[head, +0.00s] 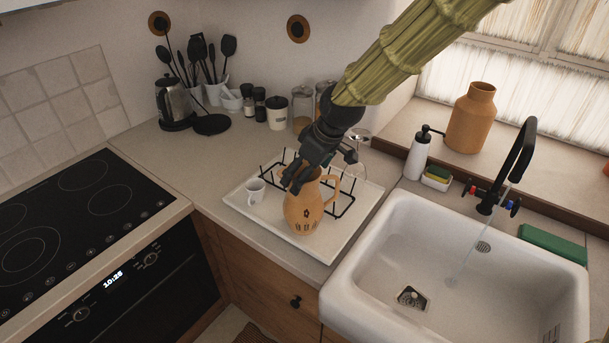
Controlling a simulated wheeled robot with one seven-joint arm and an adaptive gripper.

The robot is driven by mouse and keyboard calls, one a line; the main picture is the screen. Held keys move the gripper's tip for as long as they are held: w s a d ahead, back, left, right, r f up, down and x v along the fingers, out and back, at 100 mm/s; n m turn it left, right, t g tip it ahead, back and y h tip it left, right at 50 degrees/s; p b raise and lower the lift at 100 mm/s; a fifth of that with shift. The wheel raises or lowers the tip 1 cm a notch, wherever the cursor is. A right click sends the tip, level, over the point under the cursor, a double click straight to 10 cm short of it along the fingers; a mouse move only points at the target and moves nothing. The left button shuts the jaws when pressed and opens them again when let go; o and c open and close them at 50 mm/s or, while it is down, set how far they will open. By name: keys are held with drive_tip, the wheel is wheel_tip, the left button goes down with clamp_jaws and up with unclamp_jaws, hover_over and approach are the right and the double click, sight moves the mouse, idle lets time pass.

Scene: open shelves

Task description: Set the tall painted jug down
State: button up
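The tall painted jug (303,212) is orange-tan with dark painted marks and a handle on its right side. It looks upright, over the front part of the white tray (262,228) on the counter. I cannot tell whether its base touches the tray. My gripper (298,180) comes down from the upper right and its dark fingers are at the jug's rim. The fingertips are partly hidden against the jug's mouth, so their grip on it is not clear.
A small white cup (256,191) and a black wire rack (347,207) are on the tray, close to the jug. The white sink (385,250) is to the right, the black stove (75,215) to the left. Clear counter (165,160) lies behind the tray's left side.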

drive_tip(key=b+v, duration=0.2)
drive_tip(key=v, duration=0.9)
drive_tip(key=shift+b, duration=0.3)
drive_tip(key=shift+s+d, duration=0.1)
